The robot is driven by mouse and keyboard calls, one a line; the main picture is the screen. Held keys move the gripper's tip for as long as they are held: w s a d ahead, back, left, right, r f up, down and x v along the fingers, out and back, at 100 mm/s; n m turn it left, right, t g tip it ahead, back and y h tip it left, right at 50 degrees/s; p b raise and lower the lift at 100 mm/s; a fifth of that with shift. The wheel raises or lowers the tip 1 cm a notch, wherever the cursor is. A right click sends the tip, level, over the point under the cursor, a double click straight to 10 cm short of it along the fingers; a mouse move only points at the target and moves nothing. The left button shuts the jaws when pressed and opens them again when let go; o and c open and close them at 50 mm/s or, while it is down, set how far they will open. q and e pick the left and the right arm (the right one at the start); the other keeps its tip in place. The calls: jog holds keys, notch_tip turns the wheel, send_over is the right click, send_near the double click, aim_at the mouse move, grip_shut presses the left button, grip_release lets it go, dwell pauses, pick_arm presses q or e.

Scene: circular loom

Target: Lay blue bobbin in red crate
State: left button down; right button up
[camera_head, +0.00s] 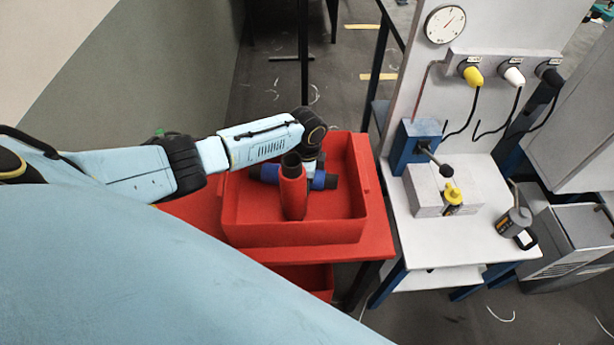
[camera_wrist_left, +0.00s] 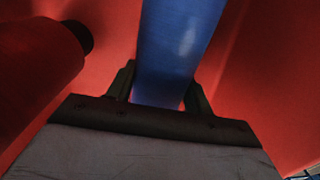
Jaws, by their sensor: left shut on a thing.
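The red crate (camera_head: 292,232) stands on a red table in the middle of the head view. The blue bobbin (camera_head: 319,181) is inside the crate's outline, lying sideways behind a red bobbin (camera_head: 293,190). My left gripper (camera_wrist_left: 160,92) is shut on the blue bobbin, which fills the middle of the left wrist view (camera_wrist_left: 178,45). In the head view my left wrist hides part of the blue bobbin. The red bobbin also shows at the left of the wrist view (camera_wrist_left: 35,70). I cannot tell whether the blue bobbin touches the crate floor. My right gripper is not in view.
The red table (camera_head: 372,225) extends around the crate. The right part of the crate floor is clear.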

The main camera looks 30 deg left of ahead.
pick_arm(q)
jog(key=shift+f+b, duration=0.35)
jog(key=shift+f, duration=0.1)
jog(key=c, duration=0.5)
grip_release()
notch_tip(320, 180, up, 13)
jog(key=p, duration=0.2)
jog(key=shift+r+p, duration=0.2)
jog(key=shift+p, duration=0.15)
jog(key=shift+d, duration=0.1)
